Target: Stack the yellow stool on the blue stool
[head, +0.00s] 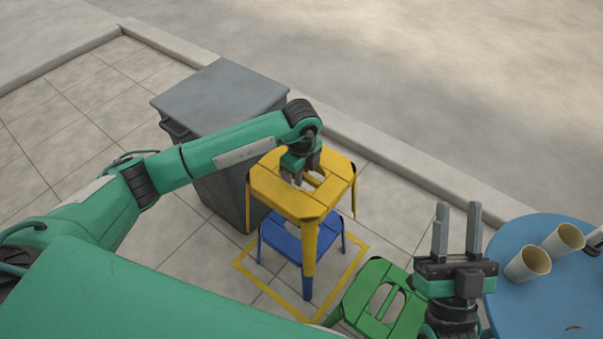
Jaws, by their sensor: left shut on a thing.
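The yellow stool (323,199) is upright in the middle of the head view, with its seat above the blue stool. My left gripper (302,180) reaches down onto the yellow seat and is shut on it near the seat's slot. The blue stool (283,239) stands below, inside a yellow square marked on the floor. Yellow legs come down around the blue seat; I cannot tell whether the two stools touch. My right gripper (457,232) points up at the lower right, its two fingers apart and nothing between them.
A green stool (353,297) stands at the bottom, beside my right gripper. A round blue table (515,232) with cups (528,263) is at the right. A grey bin (222,95) stands behind my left arm. A low kerb (410,169) runs behind; tiled floor at left is clear.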

